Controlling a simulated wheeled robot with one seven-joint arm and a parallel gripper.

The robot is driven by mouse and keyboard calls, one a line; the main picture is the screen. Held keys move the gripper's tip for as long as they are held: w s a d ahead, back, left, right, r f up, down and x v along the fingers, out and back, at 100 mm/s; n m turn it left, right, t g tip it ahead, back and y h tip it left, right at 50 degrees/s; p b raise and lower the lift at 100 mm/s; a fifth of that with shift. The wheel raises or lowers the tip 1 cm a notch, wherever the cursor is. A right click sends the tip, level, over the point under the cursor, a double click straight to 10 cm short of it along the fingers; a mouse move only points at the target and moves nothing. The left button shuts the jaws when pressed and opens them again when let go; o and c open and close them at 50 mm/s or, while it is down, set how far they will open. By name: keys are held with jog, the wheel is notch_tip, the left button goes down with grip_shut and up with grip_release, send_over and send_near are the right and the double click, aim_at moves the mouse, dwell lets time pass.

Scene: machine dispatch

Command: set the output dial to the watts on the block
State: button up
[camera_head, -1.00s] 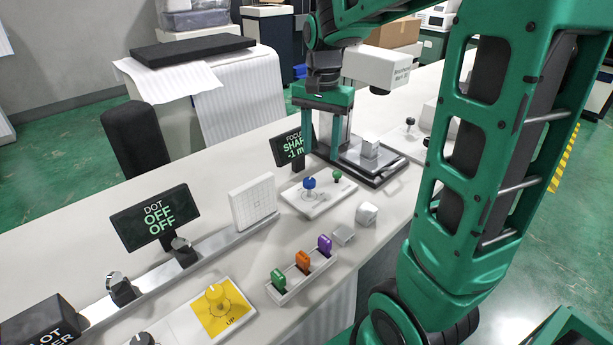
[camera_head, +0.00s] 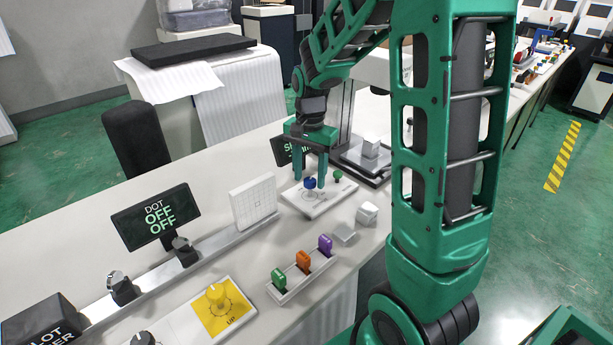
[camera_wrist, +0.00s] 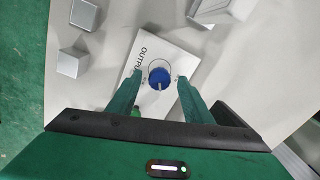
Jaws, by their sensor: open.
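The output dial is a blue knob (camera_head: 310,183) on a white plate (camera_head: 316,203). In the wrist view the plate carries lettering beginning "OUTPU", and the blue knob (camera_wrist: 159,74) shows a pale pointer line. My gripper (camera_head: 310,176) is open, pointing down, with one finger on each side of the blue knob. In the wrist view my gripper (camera_wrist: 160,76) straddles the knob with gaps; I cannot tell whether it touches. Small silver blocks stand nearby: one on the front edge side (camera_head: 367,213), one beside it (camera_head: 344,234), and one on the grey machine (camera_head: 370,147). No watt figure is legible.
A small green knob (camera_head: 337,175) sits close by on the same plate. The black focus display (camera_head: 287,152) behind is partly hidden by my gripper. A white gridded panel (camera_head: 253,203), a DOT OFF display (camera_head: 158,215) and coloured switches (camera_head: 303,262) stand to the left and front.

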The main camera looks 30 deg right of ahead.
jog(key=shift+f, duration=0.25)
jog(key=c, duration=1.1)
jog(key=shift+o, duration=0.2)
jog(key=shift+a, duration=0.1)
jog(key=shift+n, duration=0.3)
jog(key=n, duration=0.5)
jog(key=shift+r+n, duration=0.1)
jog(key=shift+n, duration=0.2)
jog(key=n, duration=0.5)
jog(key=shift+n, duration=0.3)
jog(key=shift+w, duration=0.1)
